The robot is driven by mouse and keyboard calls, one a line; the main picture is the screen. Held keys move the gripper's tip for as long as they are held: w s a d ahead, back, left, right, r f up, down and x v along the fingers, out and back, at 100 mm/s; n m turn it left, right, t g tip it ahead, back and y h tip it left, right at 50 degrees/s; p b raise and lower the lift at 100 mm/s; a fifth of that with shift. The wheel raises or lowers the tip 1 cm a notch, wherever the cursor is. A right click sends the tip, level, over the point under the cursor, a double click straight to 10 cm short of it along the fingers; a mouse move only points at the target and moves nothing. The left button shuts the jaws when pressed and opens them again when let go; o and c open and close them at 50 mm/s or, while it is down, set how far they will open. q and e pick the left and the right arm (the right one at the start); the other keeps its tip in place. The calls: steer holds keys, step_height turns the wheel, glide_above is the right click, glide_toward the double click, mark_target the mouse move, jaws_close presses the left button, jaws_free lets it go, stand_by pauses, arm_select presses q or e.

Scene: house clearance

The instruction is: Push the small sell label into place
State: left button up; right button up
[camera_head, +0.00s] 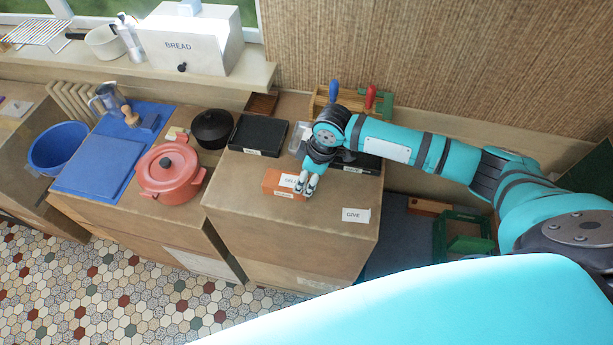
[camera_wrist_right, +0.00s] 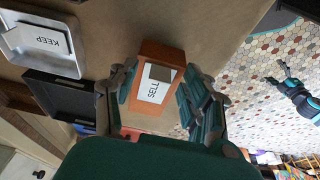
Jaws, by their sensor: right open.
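The small white sell label (camera_wrist_right: 153,84) is on the face of an orange-brown block (camera_wrist_right: 160,52) in the right wrist view. A grey patch lies across part of the label. In the head view the block (camera_head: 272,181) sits on the cabinet top, with the label (camera_head: 287,181) partly behind my fingers. My right gripper (camera_head: 308,184) is open over the block's right end. In the wrist view its fingers (camera_wrist_right: 160,97) are on either side of the block; I cannot tell whether they touch it. A dark and teal hand, seemingly my left gripper (camera_wrist_right: 292,90), is far right, over the floor.
A give label (camera_head: 356,215) stands near the cabinet's front right edge. A black tray (camera_head: 258,135) is at the back left, and a metal tray (camera_wrist_right: 12,40) holds a keep label (camera_wrist_right: 40,37). A red pot (camera_head: 168,172) stands left of the cabinet. The cabinet's front left is clear.

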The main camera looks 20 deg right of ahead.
steer(key=shift+r, duration=0.15)
steer(key=shift+p+v, duration=1.45)
steer(key=shift+v, duration=1)
steer(key=v, duration=1.2)
